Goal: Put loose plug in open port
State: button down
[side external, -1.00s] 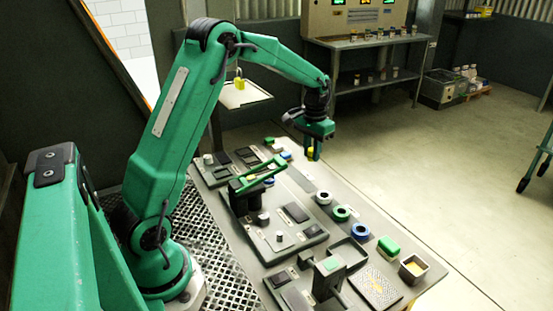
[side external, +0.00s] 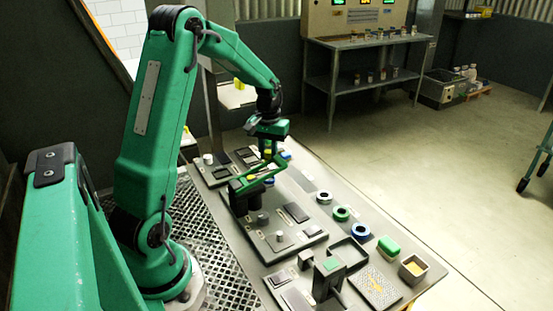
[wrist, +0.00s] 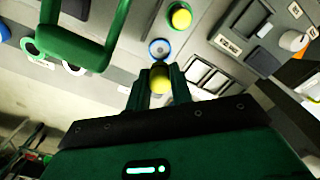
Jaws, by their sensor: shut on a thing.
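My gripper (wrist: 160,85) is shut on the yellow plug (wrist: 160,78), with a dark green finger on each side of it. In the side external view my gripper (side external: 267,148) is above the far part of the bench, and the held yellow plug (side external: 267,154) shows small below it. In the wrist view a blue-rimmed round port (wrist: 159,48) with a pale centre lies just beyond the plug. The plug looks apart from it, but I cannot tell the height. Another yellow round piece (wrist: 181,17) sits in the panel beyond the port.
A green handle (wrist: 122,22) rises beside the port; it also shows in the side external view (side external: 270,168), close to my gripper.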

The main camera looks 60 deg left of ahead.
jog(key=shift+f, duration=0.1)
jog(key=shift+f, duration=2.3)
